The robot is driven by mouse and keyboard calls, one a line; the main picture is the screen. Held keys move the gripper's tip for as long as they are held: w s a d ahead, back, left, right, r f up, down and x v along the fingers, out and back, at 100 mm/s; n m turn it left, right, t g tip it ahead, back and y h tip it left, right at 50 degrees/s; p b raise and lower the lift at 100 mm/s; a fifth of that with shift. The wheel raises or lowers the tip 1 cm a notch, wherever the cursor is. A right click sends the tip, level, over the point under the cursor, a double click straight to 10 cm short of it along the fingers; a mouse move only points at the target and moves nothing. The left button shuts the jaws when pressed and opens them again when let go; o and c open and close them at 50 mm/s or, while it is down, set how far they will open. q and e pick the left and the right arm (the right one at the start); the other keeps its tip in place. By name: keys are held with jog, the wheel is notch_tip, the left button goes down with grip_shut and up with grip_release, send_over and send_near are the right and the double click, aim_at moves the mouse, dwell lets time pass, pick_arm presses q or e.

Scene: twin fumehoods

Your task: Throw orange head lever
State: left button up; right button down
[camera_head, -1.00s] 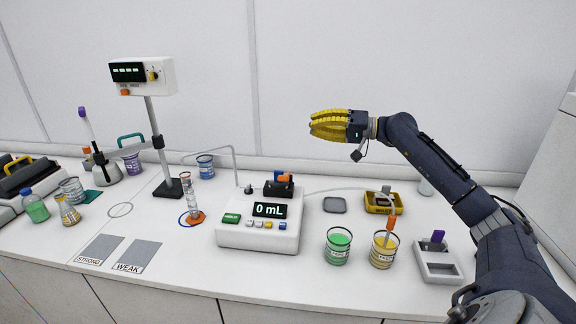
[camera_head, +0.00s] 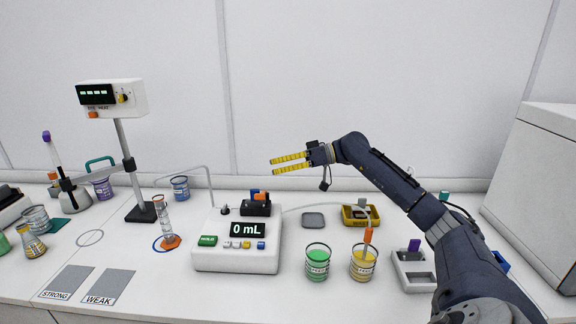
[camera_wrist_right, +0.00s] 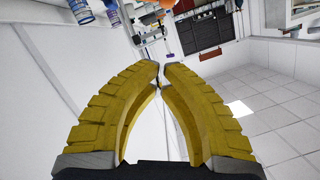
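A white pump unit (camera_head: 212,258) reading "0 mL" stands mid-bench in the head view. On a black block (camera_head: 255,209) at its back stand a blue-headed lever (camera_head: 254,193) and, just to the right, an orange-headed lever (camera_head: 265,197). My right gripper (camera_head: 271,166) hangs above and behind them, apart from everything. Its two yellow fingers point left, with a narrow gap between them. The wrist view shows nothing between the fingers, and the tips (camera_wrist_right: 162,66) come close together. My left gripper is in neither view.
A green beaker (camera_head: 318,263) and a yellow beaker (camera_head: 362,267) with an orange-topped dropper stand right of the pump. A cylinder on an orange base (camera_head: 171,242) stands left, by a stand (camera_head: 141,212). A tube arches behind the pump.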

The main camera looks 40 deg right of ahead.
jog(key=w+a+f, duration=0.1)
jog(key=a+f, duration=0.3)
jog(key=shift+a+f, duration=0.25)
dwell(0.3)
